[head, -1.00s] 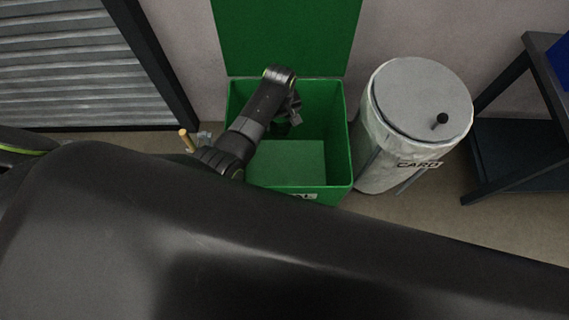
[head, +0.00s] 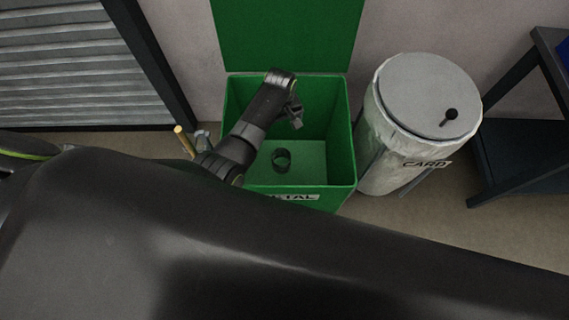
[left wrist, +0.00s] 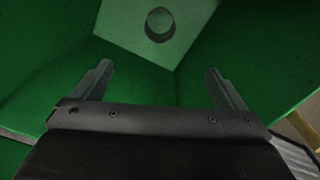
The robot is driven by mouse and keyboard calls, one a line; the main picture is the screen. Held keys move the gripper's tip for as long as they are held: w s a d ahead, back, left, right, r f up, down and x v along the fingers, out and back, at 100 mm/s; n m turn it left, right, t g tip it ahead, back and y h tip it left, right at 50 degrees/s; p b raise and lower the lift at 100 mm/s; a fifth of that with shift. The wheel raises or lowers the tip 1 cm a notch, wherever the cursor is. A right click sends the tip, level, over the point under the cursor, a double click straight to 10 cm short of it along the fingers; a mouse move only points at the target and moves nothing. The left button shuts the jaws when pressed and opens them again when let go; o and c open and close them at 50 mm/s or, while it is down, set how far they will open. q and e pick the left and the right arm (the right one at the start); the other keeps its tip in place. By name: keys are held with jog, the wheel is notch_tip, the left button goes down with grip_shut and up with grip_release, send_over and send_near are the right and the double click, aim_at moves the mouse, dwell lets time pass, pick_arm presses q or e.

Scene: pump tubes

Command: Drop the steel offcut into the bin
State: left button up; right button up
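The steel offcut (head: 281,160) is a short dark ring lying on the floor of the green bin. It also shows in the left wrist view (left wrist: 159,24), apart from the fingers. The bin (head: 343,150) is a green box with its lid raised at the back and a partly hidden label ending in "TAL" on its front. My left gripper (head: 297,114) is over the bin's inside, above the offcut. In the left wrist view its two fingers (left wrist: 158,84) are wide apart with nothing between them. My right gripper is not in view.
A pale round bin (head: 392,150) labelled CARD, with a grey lid and black knob, stands just right of the green bin. A dark shelf unit (head: 520,170) is at the far right. A shutter (head: 80,65) and a wooden-topped handle (head: 184,140) are at the left.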

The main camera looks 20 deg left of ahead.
pick_arm(q)
notch_tip(320, 180, up, 17)
jog(key=p, duration=0.3)
jog(key=shift+r, duration=0.2)
jog(key=shift+s+f, duration=0.1)
dwell(0.5)
